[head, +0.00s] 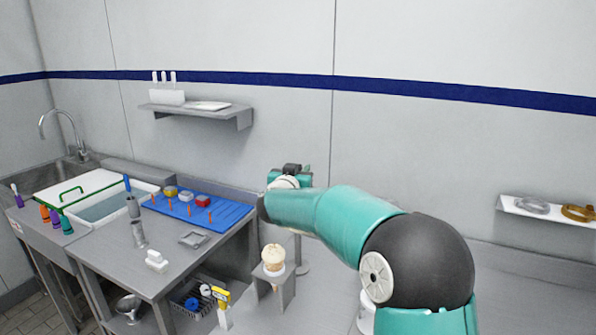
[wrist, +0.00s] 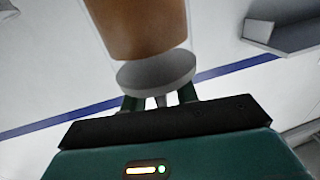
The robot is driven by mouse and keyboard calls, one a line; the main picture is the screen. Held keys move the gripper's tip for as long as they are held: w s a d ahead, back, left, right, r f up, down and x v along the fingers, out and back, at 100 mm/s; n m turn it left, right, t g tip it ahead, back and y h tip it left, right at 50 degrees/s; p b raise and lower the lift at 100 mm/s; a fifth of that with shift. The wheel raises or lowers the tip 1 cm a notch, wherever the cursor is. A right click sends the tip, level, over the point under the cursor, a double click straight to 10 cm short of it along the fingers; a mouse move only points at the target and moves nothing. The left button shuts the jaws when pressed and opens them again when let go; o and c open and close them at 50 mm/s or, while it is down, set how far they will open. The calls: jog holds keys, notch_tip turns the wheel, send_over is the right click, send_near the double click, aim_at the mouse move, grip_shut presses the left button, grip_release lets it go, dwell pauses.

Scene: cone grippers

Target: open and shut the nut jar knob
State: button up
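The nut jar (wrist: 140,28) shows in the wrist view as a clear cylinder with brown contents, cut off by the top edge. A pale grey round disc (wrist: 157,72) sits at its near end. My gripper (wrist: 160,98) is close to this disc, with its two green fingers spread apart. A thin grey piece shows between them, with gaps on both sides. The fingertips are partly hidden by the disc, so I cannot tell whether they touch the knob. In the head view, my gripper end (head: 290,172) is at the middle, and I cannot make out the jar.
A cone with a pale scoop (head: 273,258) stands in a small grey holder below my arm. A counter at left carries a blue board (head: 215,213) with orange pegs. A wall shelf (head: 205,117) is behind; another shelf (head: 530,214) at right holds two rings.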

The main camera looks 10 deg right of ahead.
jog(key=v, duration=1.4)
jog(key=shift+r, duration=0.1)
